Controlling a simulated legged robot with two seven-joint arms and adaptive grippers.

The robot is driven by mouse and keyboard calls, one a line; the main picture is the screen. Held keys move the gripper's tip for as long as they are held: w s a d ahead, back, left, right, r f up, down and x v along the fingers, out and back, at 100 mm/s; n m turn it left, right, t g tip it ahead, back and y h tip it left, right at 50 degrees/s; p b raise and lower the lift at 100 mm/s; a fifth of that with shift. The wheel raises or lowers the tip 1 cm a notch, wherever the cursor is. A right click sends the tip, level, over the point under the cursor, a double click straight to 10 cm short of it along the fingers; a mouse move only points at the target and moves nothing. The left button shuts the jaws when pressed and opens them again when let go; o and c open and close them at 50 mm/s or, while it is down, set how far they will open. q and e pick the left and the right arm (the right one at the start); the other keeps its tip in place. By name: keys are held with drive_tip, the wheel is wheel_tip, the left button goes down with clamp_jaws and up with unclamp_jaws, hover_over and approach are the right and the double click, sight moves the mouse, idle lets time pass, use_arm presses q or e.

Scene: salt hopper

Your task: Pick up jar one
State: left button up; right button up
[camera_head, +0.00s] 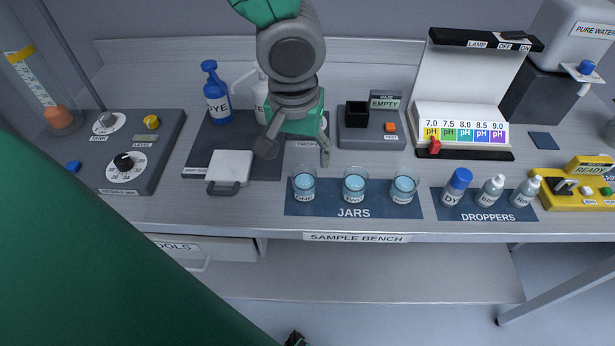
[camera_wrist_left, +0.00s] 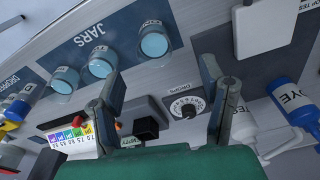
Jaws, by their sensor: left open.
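Jar one (camera_head: 304,186) is a clear glass with pale blue liquid, at the left end of the dark blue JARS mat (camera_head: 325,210). Jar two (camera_head: 354,186) and jar three (camera_head: 404,187) stand to its right. My left gripper (camera_head: 295,155) is open and empty, above and behind jar one, its fingers spread. In the left wrist view, the open gripper (camera_wrist_left: 160,80) shows with jar one (camera_wrist_left: 154,42) beyond the fingertips, not between them. Jar two (camera_wrist_left: 102,62) and jar three (camera_wrist_left: 65,80) stand to its left there. My right gripper is not seen.
A white-topped block (camera_head: 230,166) lies on a dark tray left of the jars, with a blue dye bottle (camera_head: 216,98) behind. A test unit (camera_head: 370,128) stands behind the jars. Dropper bottles (camera_head: 490,190) stand right. The bench front before the jars is clear.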

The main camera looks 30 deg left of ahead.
sight(305, 175)
use_arm(q)
drive_tip(key=f, duration=0.2)
drive_tip(key=shift+w+a+f, duration=0.15)
drive_tip(key=shift+w+f, duration=0.1)
drive_tip(key=shift+f, duration=0.1)
drive_tip(key=shift+s+f, duration=0.1)
drive_tip(key=shift+f, duration=0.3)
drive_tip(key=f, duration=0.1)
drive_tip(key=f+b, duration=0.1)
drive_tip(key=f, duration=0.1)
drive_tip(key=shift+w+d+f, duration=0.25)
drive_tip(key=shift+d+f, duration=0.15)
drive_tip(key=shift+w+f, duration=0.15)
drive_tip(key=shift+f, duration=0.25)
drive_tip(key=shift+r, duration=0.1)
drive_tip(key=c, duration=1.3)
